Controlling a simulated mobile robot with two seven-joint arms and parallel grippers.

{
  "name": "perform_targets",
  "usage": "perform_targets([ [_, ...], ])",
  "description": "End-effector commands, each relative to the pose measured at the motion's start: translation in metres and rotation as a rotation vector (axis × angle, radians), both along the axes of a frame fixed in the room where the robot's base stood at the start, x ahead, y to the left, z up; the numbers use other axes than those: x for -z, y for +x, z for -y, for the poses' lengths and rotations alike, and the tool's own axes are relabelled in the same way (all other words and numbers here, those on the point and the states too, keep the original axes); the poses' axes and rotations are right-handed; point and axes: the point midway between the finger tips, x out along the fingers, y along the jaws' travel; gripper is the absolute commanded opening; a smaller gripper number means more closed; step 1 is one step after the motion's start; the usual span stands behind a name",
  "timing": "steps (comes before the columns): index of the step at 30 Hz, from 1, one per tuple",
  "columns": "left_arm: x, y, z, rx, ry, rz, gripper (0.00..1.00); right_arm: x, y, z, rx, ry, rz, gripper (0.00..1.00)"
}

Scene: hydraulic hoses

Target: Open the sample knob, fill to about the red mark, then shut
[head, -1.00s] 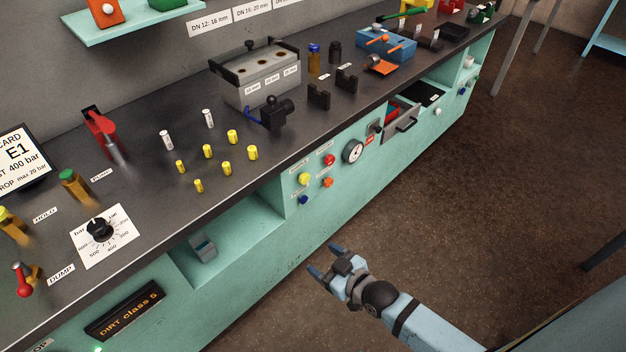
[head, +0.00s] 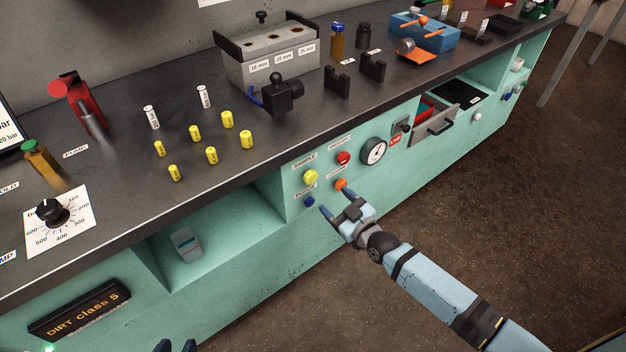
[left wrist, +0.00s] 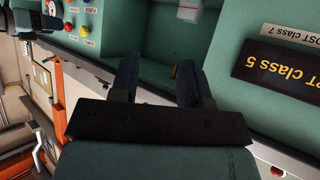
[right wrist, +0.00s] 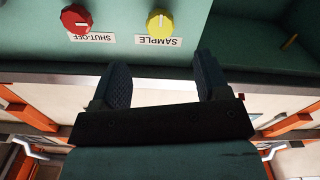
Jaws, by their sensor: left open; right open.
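The yellow sample knob (head: 310,177) sits on the teal front panel under its SAMPLE label. In the right wrist view the knob (right wrist: 160,22) shows near the top, above the open fingers and apart from them. My right gripper (head: 341,208) is open and empty in front of the panel, below and right of the yellow knob. My left gripper (head: 176,346) is open and empty at the bottom edge of the head view. A small grey-white container (head: 187,245) stands in the open recess; it shows partly in the left wrist view (left wrist: 189,11). I cannot make out a red mark.
A red shut-off knob (head: 343,158), an orange knob (head: 341,184) and a blue knob (head: 309,202) surround the yellow one. A gauge (head: 373,151) and an open drawer (head: 436,131) are to the right. A DIRT class display (head: 80,309) is lower left. The floor in front is clear.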

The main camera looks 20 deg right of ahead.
Motion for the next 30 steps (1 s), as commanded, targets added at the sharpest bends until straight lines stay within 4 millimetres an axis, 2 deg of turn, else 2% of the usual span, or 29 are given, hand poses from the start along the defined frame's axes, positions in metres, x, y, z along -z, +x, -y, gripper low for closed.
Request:
perform_targets([
  [3, 0.003, 0.000, 0.000, 0.000, -0.004, 0.005, 0.43, 0.001, 0.027, -0.010, -0.001, 0.002, 0.002, 0.69],
  [9, 0.000, 0.002, 0.002, 0.002, -0.017, 0.022, 0.43, 0.001, 0.065, -0.024, 0.000, 0.001, 0.001, 0.69],
  [15, 0.002, 0.002, 0.005, 0.005, -0.024, 0.025, 0.43, 0.001, 0.090, -0.033, 0.000, 0.000, 0.000, 0.69],
  [21, 0.000, 0.002, 0.005, 0.006, -0.026, 0.027, 0.43, 0.000, 0.099, -0.036, 0.000, 0.000, -0.001, 0.69],
  [28, -0.001, 0.002, 0.004, 0.005, -0.027, 0.030, 0.43, 0.000, 0.099, -0.036, -0.001, 0.000, -0.001, 0.69],
  [30, -0.001, 0.002, 0.004, 0.005, -0.027, 0.030, 0.43, 0.000, 0.099, -0.036, -0.001, 0.000, -0.001, 0.53],
])
